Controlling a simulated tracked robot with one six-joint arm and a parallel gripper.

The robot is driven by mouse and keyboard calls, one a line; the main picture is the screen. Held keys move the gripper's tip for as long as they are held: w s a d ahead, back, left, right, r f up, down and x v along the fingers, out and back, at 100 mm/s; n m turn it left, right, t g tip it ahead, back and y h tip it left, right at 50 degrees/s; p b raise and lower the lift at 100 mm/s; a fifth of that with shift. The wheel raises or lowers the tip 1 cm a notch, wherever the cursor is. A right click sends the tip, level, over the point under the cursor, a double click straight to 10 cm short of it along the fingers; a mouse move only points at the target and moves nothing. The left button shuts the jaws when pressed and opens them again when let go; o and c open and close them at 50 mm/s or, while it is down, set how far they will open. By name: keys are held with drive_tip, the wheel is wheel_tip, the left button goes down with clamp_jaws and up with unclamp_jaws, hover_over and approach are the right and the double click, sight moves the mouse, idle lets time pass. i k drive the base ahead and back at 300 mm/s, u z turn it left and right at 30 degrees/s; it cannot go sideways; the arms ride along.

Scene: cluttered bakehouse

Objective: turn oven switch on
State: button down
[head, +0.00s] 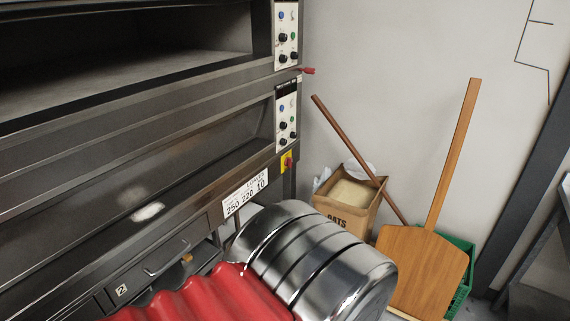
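The oven (130,150) is a dark steel deck oven filling the left side of the head view. A red rotary switch on a yellow plate (287,162) sits low on its right front post, below the control panels. It is small, and I cannot tell which position it is in. The upper control panel (286,35) and lower control panel (286,121) carry black knobs and small coloured buttons. My gripper is not in view.
Stacked shiny metal tins (315,262) and a red corrugated piece (200,298) fill the bottom centre, in front of the oven. An oats sack (350,205), wooden peel (425,265) and green crate (462,262) stand right.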

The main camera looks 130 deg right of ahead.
sight(289, 162)
drive_tip(key=z, duration=4.6)
